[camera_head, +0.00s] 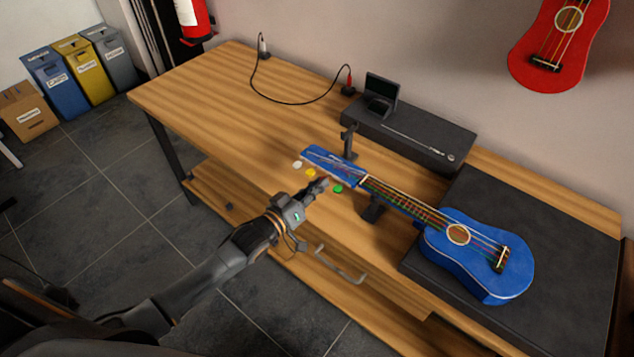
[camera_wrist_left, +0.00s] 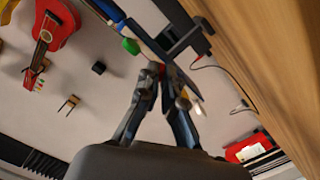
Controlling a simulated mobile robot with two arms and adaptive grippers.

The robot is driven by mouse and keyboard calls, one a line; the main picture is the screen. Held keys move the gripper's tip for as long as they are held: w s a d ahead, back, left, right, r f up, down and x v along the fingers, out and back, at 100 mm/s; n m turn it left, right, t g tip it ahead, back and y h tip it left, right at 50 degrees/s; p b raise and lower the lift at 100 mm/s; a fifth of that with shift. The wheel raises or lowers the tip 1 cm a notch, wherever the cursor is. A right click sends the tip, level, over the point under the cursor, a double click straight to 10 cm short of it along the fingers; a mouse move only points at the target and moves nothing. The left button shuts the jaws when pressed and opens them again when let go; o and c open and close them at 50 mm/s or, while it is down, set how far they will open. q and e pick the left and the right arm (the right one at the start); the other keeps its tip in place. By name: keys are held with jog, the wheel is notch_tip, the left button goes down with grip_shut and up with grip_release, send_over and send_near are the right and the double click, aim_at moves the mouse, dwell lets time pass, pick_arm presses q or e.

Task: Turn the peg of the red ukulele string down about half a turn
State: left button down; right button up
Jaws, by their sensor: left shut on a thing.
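The blue ukulele (camera_head: 478,258) lies with its body on a dark mat and its neck over a small stand. Its headstock (camera_head: 333,165) points left. Along the headstock's near side are a white peg (camera_head: 297,164), a yellow peg (camera_head: 311,172) and a green peg (camera_head: 338,188). My left gripper (camera_head: 322,184) is at the place between the yellow and green pegs, shut on the red peg, which its fingertips almost wholly hide. In the left wrist view, the green peg (camera_wrist_left: 130,46) is beside my fingertips (camera_wrist_left: 165,68).
The wooden workbench (camera_head: 200,90) has a drawer handle (camera_head: 340,266) at its front. A black case (camera_head: 415,135) and a cable (camera_head: 290,103) lie behind the headstock. A red ukulele (camera_head: 560,45) hangs on the wall. The bench's left part is mostly clear.

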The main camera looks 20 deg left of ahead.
pick_arm(q)
jog(key=m, duration=0.8)
jog(key=m+y, duration=0.1)
jog(key=m, duration=0.7)
jog(key=shift+d+f+t+b, duration=0.1)
jog(key=shift+t+b, duration=0.25)
jog(key=shift+t, duration=0.05)
jog(key=m+b, duration=0.2)
jog(key=m, duration=0.4)
jog(key=shift+t+b, duration=0.3)
jog(key=shift+b, duration=0.05)
jog(key=shift+m, duration=0.3)
jog(key=c, duration=1.5)
grip_release()
